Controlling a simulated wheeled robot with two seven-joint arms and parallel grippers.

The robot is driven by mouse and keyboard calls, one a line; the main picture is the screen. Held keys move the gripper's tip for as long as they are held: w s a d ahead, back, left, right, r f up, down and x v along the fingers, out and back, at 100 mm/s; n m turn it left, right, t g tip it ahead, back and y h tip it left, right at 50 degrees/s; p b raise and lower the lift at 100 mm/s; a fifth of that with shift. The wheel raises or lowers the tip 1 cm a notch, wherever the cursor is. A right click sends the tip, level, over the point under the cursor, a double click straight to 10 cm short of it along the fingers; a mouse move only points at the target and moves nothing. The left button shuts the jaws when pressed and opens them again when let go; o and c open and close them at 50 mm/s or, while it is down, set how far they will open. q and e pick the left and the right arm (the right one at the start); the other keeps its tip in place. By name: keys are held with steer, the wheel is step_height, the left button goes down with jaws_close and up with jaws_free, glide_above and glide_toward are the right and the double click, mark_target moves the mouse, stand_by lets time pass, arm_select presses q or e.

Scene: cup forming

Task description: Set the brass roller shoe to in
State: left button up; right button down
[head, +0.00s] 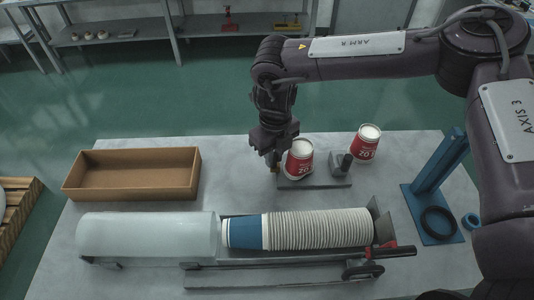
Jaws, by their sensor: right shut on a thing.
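My right gripper (273,162) points down at the left end of a grey fixture plate (318,183). It is shut on a small brass-coloured part, the brass roller shoe (276,169), of which only a little shows below the fingers. A red and white paper cup (299,160) stands on the plate just right of the gripper, tilted slightly. A grey block (341,163) stands at the plate's right end. Whether the shoe touches the cup is hard to tell. My left gripper is out of view.
A second red cup (365,143) stands behind right. An empty brown tray (133,174) is at left. In front lie a stack of white cups (318,229), a blue cup sleeve (245,232) and a translucent cylinder (148,234). A blue stand (438,185) is at right.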

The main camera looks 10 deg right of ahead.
steer(key=c, duration=1.6)
jaws_free()
steer(key=shift+d, duration=0.15)
steer(key=shift+o, duration=1.2)
steer(key=shift+d, duration=0.1)
steer(key=shift+r, duration=0.15)
steer(key=shift+r, duration=0.35)
step_height(320, 180, up, 7)
steer(key=shift+f+b, duration=0.1)
steer(key=shift+b, duration=0.95)
